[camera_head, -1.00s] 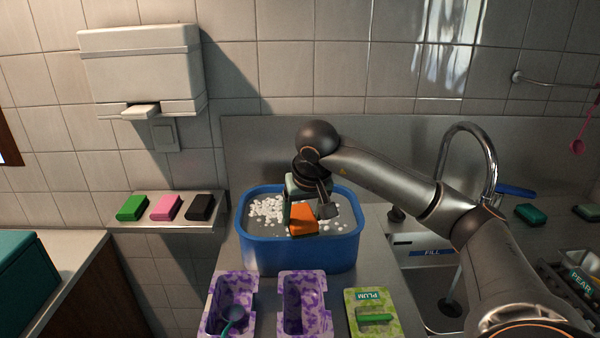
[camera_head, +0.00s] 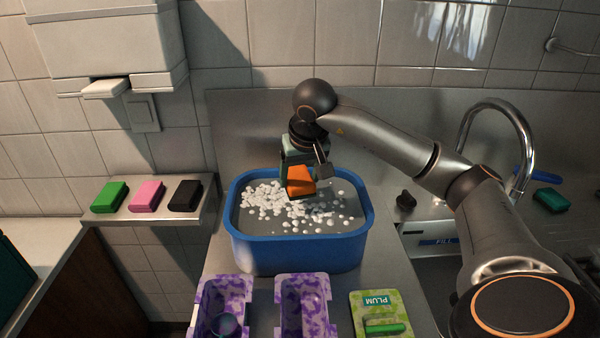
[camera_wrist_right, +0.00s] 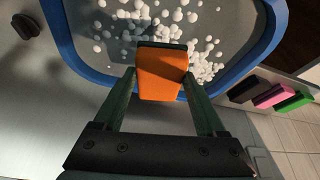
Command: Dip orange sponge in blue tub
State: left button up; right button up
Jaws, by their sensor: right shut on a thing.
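The orange sponge (camera_head: 300,181) is gripped in my right gripper (camera_head: 303,172), over the blue tub (camera_head: 296,252). The tub holds grey liquid with many white foam balls on it. In the right wrist view the orange sponge (camera_wrist_right: 162,75) sits between the two fingers of my right gripper (camera_wrist_right: 162,85), with the tub's blue rim (camera_wrist_right: 90,75) around it. The sponge's lower end is near the liquid; I cannot tell whether it touches. My left gripper is not in view.
Green (camera_head: 109,197), pink (camera_head: 147,195) and black (camera_head: 185,194) sponges lie on a shelf at left. Two purple trays (camera_head: 250,290) and a green PLUM tray (camera_head: 363,300) stand in front of the tub. A sink with a tap (camera_head: 522,150) is at right.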

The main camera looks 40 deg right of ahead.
aim_at(301, 183)
notch_tip(301, 183, down, 3)
jog(key=shift+f+b, duration=0.1)
jog(key=shift+b, duration=0.95)
notch_tip(301, 183, down, 8)
jog(key=b, duration=0.5)
jog(key=shift+f+b, duration=0.25)
jog(key=shift+b, duration=0.1)
